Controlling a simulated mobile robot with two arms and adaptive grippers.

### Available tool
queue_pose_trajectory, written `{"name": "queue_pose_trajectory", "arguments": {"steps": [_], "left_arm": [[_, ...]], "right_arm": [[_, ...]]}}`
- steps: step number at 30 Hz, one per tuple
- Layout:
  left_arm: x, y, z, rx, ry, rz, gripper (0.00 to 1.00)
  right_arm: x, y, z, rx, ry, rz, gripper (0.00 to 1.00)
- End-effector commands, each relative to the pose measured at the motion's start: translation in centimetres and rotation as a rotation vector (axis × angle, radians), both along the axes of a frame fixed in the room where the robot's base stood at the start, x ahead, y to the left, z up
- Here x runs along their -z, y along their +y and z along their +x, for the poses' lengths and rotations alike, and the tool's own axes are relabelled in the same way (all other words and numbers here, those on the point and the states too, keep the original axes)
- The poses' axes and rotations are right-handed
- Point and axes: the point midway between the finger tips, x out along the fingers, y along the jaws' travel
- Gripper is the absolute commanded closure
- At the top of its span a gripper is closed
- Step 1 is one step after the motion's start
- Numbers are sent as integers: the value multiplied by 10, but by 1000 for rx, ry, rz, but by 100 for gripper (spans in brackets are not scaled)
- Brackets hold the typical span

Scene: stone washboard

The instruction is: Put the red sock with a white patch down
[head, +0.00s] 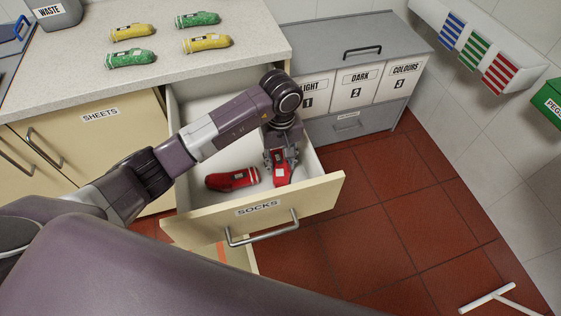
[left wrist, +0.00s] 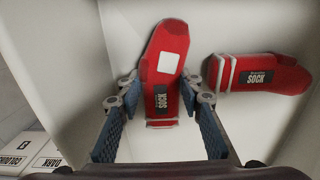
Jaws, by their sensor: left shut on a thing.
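The red sock with a white patch (head: 283,176) is inside the open drawer labelled SOCKS (head: 312,196), towards its right side. In the left wrist view the sock (left wrist: 165,58) has a white square and a dark SOCK label. My left gripper (head: 281,160) points down into the drawer and is shut on this sock, with one finger on each side of it. Whether the sock touches the drawer floor is hard to tell. A second red sock (head: 228,180) with white stripes lies beside it; it also shows in the left wrist view (left wrist: 285,76). My right gripper is not in view.
Yellow and green socks (head: 130,58) lie on the speckled worktop (head: 75,85) above. A grey unit with LIGHT, DARK and COLOURS bins (head: 358,84) stands right of the drawer. The drawer walls surround my left gripper closely.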

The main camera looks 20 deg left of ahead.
Motion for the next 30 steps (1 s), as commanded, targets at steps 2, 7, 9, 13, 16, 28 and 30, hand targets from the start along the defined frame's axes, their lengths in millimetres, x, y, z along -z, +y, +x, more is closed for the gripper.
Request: {"name": "queue_pose_trajectory", "arguments": {"steps": [2,7,9,13,16,28,30], "left_arm": [[3,0,0,0,-1,1,86],[3,0,0,1,0,0,53],[3,0,0,1,0,0,49],[2,0,0,0,0,0,49],[2,0,0,0,0,0,49],[-63,1,1,0,-4,1,49],[-78,1,1,1,-3,2,49]], "right_arm": [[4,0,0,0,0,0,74],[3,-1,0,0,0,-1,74],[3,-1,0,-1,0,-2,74],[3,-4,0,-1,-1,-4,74],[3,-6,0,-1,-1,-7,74],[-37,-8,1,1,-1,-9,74],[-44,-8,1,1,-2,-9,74]]}}
